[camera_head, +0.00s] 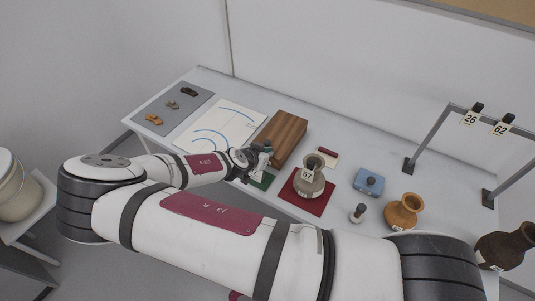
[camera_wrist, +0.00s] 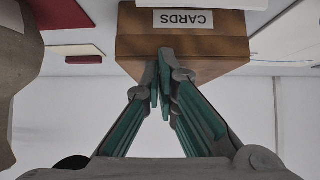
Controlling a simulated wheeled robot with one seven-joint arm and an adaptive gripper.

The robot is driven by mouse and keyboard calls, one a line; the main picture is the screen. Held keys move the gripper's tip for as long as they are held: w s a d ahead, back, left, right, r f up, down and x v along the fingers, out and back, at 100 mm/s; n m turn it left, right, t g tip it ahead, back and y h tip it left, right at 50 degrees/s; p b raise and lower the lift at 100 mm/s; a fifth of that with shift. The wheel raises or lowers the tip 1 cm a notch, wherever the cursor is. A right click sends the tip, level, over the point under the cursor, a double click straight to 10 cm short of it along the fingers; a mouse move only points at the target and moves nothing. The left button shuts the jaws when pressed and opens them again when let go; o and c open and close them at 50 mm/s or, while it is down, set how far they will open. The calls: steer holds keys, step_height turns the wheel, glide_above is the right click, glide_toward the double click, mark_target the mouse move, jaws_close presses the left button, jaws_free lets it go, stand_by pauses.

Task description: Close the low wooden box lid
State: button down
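The low wooden box (camera_head: 283,135) stands on the table near the back edge, with a brown grained top. In the head view its top looks flat and the lid appears down, but any small gap cannot be seen. In the wrist view the box (camera_wrist: 215,48) fills the upper middle, with a white "CARDS" label on its face. My gripper (camera_head: 258,153) is at the near side of the box. In the wrist view my gripper (camera_wrist: 161,85) has its green fingers together, with nothing seen between them. The fingertips overlap the box edge in the picture; contact cannot be told.
A vase (camera_head: 311,178) tagged 57 stands on a red mat right of the box. A white sheet with blue arcs (camera_head: 222,126) lies left. A blue box (camera_head: 369,182), an orange pot (camera_head: 403,211) and a metal frame (camera_head: 433,135) are further right.

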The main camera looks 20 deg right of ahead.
steer(key=v, duration=1.2)
